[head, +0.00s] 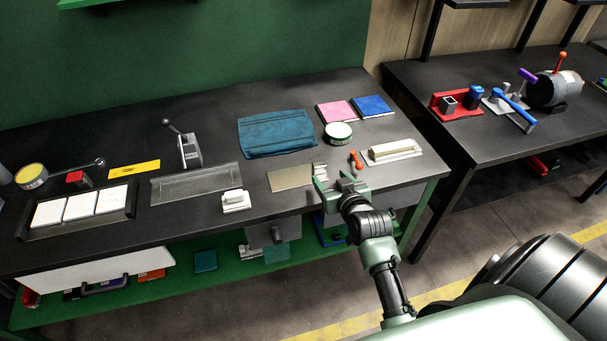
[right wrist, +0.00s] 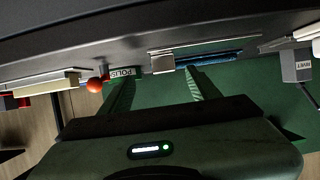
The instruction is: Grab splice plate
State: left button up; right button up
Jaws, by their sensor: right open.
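A flat, dull tan-grey metal plate (head: 290,178), which looks like the splice plate, lies near the front edge of the dark bench. A small silver piece (head: 320,170) is at its right end. My right gripper (head: 338,183) is at the bench's front edge, just right of the plate and apart from it. In the right wrist view its two fingers (right wrist: 158,80) are spread with nothing between them. The silver piece (right wrist: 162,62) shows ahead of the fingers, and the plate is seen nearly edge-on. My left gripper is not in view.
An orange-handled tool (head: 355,160), a white-handled block (head: 391,151) and a round tin (head: 338,133) are near the right gripper. A blue cloth (head: 276,133) lies behind the plate. A white block (head: 235,200) and a long grey tray (head: 195,184) are to its left.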

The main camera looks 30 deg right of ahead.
aim_at(321, 168)
jog(key=x, duration=0.7)
jog(key=shift+w+a+r+p, duration=0.1)
jog(key=shift+w+r+p, duration=0.15)
jog(key=shift+w+p, duration=0.15)
grip_shut()
